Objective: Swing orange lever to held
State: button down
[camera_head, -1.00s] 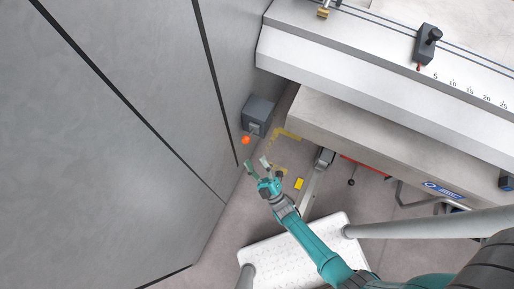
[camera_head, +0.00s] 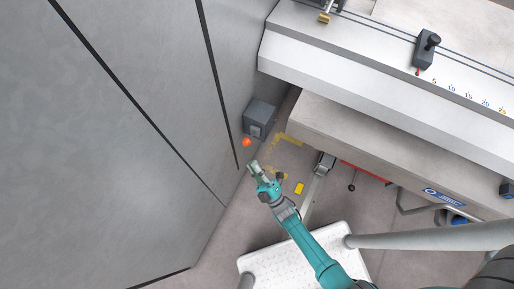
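The orange lever shows as a small round orange knob (camera_head: 247,142) low beside the grey wall panel. It sits just below a dark grey box (camera_head: 260,113); the lever's arm is hard to make out. My teal gripper (camera_head: 254,166) is a short way below the knob in the picture, with a visible gap between them. Its fingers point up toward the knob and overlap in this view, so their opening cannot be told. I see nothing held in it.
Tall grey panels (camera_head: 120,150) fill the left side. The machine's bed (camera_head: 390,140) overhangs on the right. A white perforated step (camera_head: 300,255) lies under my arm. Yellow floor marks (camera_head: 290,139) and a small yellow block (camera_head: 299,188) are near the gripper.

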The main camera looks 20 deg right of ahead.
jog(key=a+r+n+g+y, duration=0.3)
jog(key=r+n+g+y, duration=0.55)
jog(key=n+y, duration=0.55)
jog(key=n+g+h, duration=0.9)
jog(key=n+h, duration=0.5)
jog(key=h, duration=0.1)
send_near(250, 143)
jog(key=shift+t, duration=0.25)
jog(key=x, duration=0.7)
jog(key=shift+f, duration=0.15)
jog(key=shift+s+a+f+n, duration=0.1)
jog(key=shift+f+n, duration=0.1)
jog(key=shift+n, duration=0.2)
